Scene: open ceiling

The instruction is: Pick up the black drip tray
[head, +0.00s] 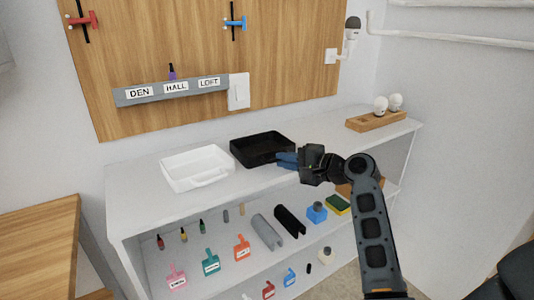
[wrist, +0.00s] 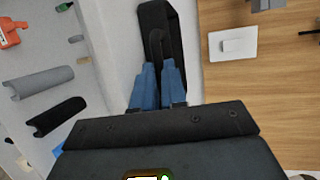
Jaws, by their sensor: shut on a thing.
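The black drip tray (head: 262,146) sits on the white shelf top in the head view, right of a white tray. In the wrist view the black drip tray (wrist: 157,18) lies straight ahead of the fingers, its near edge between the blue fingertips. My gripper (head: 283,158) reaches in from the right at the tray's near right side. Its blue fingers (wrist: 158,72) are shut on the tray's near part. I cannot tell whether the tray is clear of the shelf top.
The white tray (head: 195,168) stands close to the left. A wooden holder (head: 377,119) with white bulbs is at the right end. The wooden board (head: 200,60) with a label strip rises behind. Lower shelves (head: 220,270) hold coloured tags, bottles and channel pieces.

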